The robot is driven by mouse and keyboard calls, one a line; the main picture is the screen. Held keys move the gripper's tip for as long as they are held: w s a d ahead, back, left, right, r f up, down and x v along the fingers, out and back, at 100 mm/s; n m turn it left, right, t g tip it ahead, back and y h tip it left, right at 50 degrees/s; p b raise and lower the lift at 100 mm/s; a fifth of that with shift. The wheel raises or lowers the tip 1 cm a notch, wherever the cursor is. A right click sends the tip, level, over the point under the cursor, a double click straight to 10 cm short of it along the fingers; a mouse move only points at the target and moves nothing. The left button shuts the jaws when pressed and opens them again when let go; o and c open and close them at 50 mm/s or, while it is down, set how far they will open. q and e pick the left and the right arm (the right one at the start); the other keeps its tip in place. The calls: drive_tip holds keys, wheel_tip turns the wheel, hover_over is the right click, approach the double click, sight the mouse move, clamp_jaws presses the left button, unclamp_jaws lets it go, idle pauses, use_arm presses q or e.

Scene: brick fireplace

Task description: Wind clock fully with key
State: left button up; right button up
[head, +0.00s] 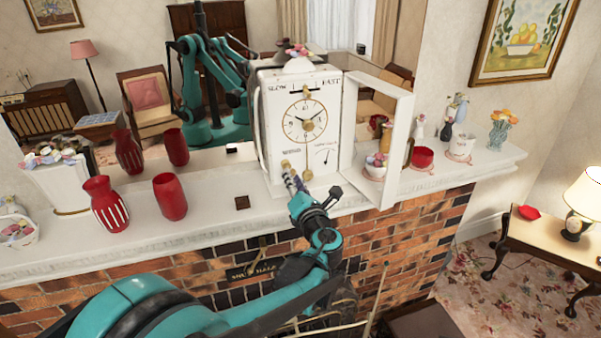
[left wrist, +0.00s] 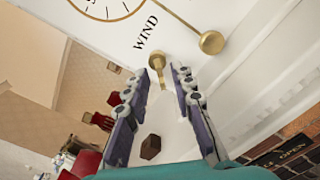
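The white clock (head: 334,135) stands upright on the mantel, with a round dial, "SLOW" and "FAST" marks and a small gauge. Its white-framed door (head: 407,135) is swung open to the right. In the left wrist view a brass key (left wrist: 157,62) sticks out of the clock face under the word "WIND". A brass disc on a rod (left wrist: 211,42) hangs beside it. My left gripper (head: 289,174) is at the clock's lower front; it also shows in the wrist view (left wrist: 160,76), fingers apart, one on each side of the key's near end. I cannot tell whether they touch it. My right gripper is out of view.
Several red vases (head: 170,196) stand left on the mantel (head: 215,225), near a small brown block (head: 242,203). A red candle cup (head: 423,158) and flower ornaments (head: 502,130) stand to the right. A mirror behind reflects my arm and the room.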

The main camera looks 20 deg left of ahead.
use_arm(q)
clamp_jaws()
drive_tip(key=m, duration=0.4)
drive_tip(key=shift+m, duration=0.3)
drive_tip(key=o, duration=0.6)
unclamp_jaws()
drive_tip(key=shift+a, duration=0.1)
drive_tip(key=v, duration=0.7)
idle(0.5)
